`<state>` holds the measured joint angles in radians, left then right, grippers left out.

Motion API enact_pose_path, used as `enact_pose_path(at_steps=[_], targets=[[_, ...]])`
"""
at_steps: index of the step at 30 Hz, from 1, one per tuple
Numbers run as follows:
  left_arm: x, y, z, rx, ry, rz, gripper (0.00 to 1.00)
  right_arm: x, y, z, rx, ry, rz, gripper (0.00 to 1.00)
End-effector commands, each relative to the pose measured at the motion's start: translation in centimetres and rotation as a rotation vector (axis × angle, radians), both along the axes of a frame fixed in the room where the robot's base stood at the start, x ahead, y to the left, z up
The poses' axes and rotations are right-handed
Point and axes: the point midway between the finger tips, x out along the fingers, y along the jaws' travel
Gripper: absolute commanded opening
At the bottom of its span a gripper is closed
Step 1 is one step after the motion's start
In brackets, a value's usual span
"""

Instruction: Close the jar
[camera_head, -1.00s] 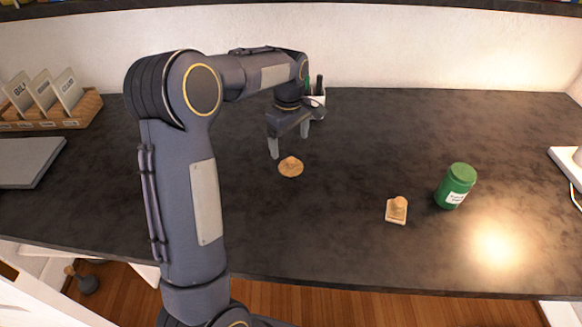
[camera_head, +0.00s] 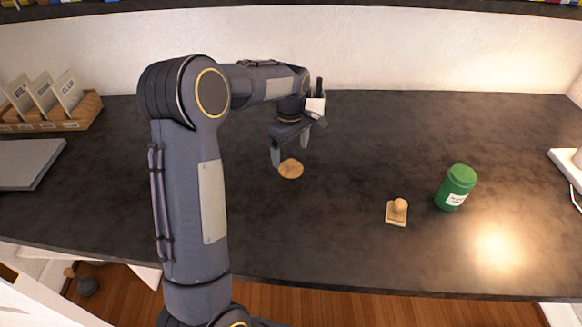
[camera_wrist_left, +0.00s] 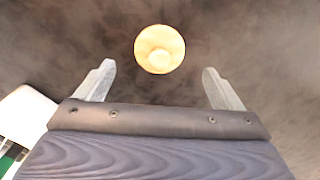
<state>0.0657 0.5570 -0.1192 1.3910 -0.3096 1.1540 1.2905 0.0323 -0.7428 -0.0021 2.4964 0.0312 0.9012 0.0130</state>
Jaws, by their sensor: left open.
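A round tan wooden lid (camera_head: 291,169) with a small knob lies on the dark countertop. In the left wrist view the lid (camera_wrist_left: 160,50) shows from above, ahead of and between the fingertips, with nothing gripping it. My left gripper (camera_head: 290,154) is open and empty, pointing down just above and behind the lid; its two fingers also show in the left wrist view (camera_wrist_left: 158,70). A green jar-like container (camera_head: 456,187) with a green top and white label stands upright at the right. No plainly open jar shows. My right gripper is out of view.
A small square wooden piece with a round knob (camera_head: 397,212) sits left of the green container. A wooden card holder (camera_head: 50,112) and a grey slab (camera_head: 28,163) are at the left.

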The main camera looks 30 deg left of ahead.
Motion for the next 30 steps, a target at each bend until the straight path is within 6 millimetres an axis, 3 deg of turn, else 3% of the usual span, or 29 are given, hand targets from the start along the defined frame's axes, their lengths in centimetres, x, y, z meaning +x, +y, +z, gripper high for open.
enact_pose_path(at_steps=[10,22,30], targets=[[0.0,-0.1,-4.7,0.0,0.004,-0.001,0.89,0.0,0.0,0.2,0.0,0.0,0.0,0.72],[0.1,-0.1,-5.0,-0.001,0.002,0.0,0.89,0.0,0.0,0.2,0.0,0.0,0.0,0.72],[0.1,-0.1,-5.0,-0.001,0.001,0.0,0.53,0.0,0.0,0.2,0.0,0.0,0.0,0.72]])
